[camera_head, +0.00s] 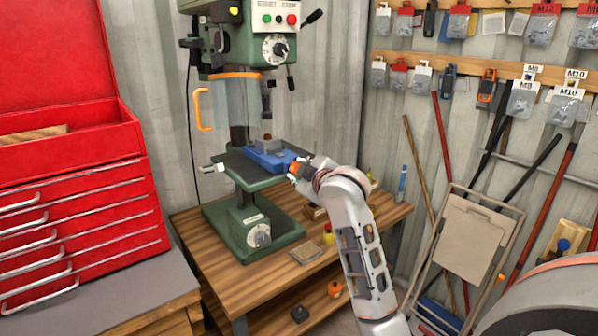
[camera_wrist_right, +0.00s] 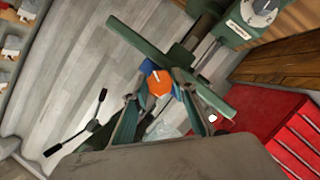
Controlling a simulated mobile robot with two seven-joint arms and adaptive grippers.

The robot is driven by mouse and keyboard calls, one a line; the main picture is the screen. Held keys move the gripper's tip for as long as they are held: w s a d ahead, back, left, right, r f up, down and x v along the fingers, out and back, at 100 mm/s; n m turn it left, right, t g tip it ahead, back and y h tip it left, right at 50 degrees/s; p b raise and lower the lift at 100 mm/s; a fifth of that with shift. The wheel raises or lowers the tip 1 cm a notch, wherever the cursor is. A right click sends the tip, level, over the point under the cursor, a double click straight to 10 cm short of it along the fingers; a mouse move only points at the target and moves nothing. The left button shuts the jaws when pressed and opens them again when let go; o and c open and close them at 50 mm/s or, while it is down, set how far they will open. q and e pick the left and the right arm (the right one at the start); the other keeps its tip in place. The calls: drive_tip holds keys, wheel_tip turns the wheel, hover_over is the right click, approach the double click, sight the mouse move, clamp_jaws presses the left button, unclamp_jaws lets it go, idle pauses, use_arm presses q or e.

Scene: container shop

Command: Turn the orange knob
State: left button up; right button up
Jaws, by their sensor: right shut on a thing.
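The orange knob (camera_wrist_right: 159,83) shows between the two fingers of my right gripper (camera_wrist_right: 156,92) in the right wrist view, with a light mark on its face. In the head view, the right gripper (camera_head: 297,169) is at the right end of the blue vise (camera_head: 268,157), shut on the knob, a bit of orange showing there. The vise sits on the table of the green drill press (camera_head: 250,180). My left gripper is not in view.
A red tool chest (camera_head: 75,200) stands to the left. The drill press stands on a wooden bench (camera_head: 230,265). An orange-handled clear guard (camera_head: 238,98) hangs above the vise. A folded step stool (camera_head: 468,235) and tools are at the right wall.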

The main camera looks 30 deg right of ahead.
drive_tip(key=shift+d+m+g+y, duration=0.15)
drive_tip(key=shift+m+g+y, duration=0.35)
drive_tip(key=shift+m+y, duration=1.4)
drive_tip(key=shift+f+m+h, duration=0.1)
drive_tip(key=shift+m+h, duration=0.2)
drive_tip(key=shift+m, duration=0.2)
drive_tip(key=o, duration=1.1)
